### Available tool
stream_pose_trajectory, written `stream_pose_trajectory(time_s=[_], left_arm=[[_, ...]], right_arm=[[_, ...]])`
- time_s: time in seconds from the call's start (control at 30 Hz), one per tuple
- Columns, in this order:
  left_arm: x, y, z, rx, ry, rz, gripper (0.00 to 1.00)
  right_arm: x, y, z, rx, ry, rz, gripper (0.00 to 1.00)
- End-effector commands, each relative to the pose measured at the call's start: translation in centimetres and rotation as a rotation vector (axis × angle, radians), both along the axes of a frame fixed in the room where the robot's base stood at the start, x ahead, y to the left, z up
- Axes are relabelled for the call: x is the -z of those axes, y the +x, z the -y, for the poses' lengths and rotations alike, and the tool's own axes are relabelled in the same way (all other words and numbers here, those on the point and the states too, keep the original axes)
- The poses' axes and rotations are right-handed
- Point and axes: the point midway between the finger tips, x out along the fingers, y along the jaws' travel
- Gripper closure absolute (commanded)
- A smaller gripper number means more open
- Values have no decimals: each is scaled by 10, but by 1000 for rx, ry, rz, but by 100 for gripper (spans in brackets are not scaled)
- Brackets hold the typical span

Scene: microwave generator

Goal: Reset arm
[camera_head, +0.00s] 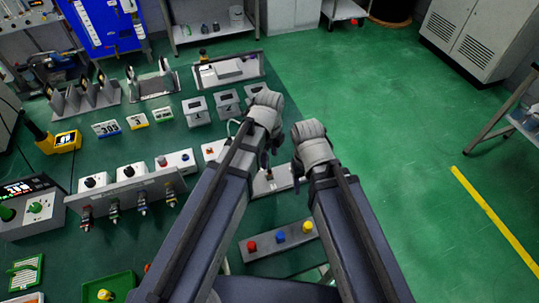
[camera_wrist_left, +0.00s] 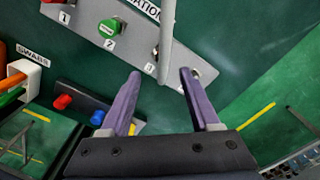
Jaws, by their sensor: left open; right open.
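Both my arms reach forward from the bottom of the head view. My left gripper (camera_head: 265,150) hangs over the right side of the green bench, near a small grey panel (camera_head: 283,177). My right gripper (camera_head: 300,175) is beside the left one, near the bench's right edge. Its fingertips are mostly hidden by its wrist, and I see nothing held.
A panel with red, blue and yellow buttons (camera_head: 280,241) lies below, between my arms. Switch boxes (camera_head: 175,162), meters (camera_head: 197,111) and a yellow device (camera_head: 60,142) fill the bench to the left. Green floor (camera_head: 400,150) is open on the right, before grey cabinets (camera_head: 480,40).

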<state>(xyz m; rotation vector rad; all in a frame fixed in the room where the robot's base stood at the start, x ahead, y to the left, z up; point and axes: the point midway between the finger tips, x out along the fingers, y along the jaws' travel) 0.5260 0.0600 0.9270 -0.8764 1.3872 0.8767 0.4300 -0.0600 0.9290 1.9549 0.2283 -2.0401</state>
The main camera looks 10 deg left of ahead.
Motion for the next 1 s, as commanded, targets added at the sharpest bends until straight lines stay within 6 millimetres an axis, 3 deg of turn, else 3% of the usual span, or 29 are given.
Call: stream_pose_trajectory(time_s=[0.33,0.47,0.57,0.8,1.0], left_arm=[[0,0,-1,-7,0,0,38],[0,-3,-9,-130,-1,5,38],[0,-7,-23,-356,-5,12,38],[0,-19,-63,-1061,-23,32,38],[0,-27,-85,-1492,-42,41,38]], right_arm=[[0,0,0,0,0,0,38],[0,0,0,0,0,0,38],[0,0,0,0,0,0,38],[0,0,0,0,0,0,38],[0,0,0,0,0,0,38]])
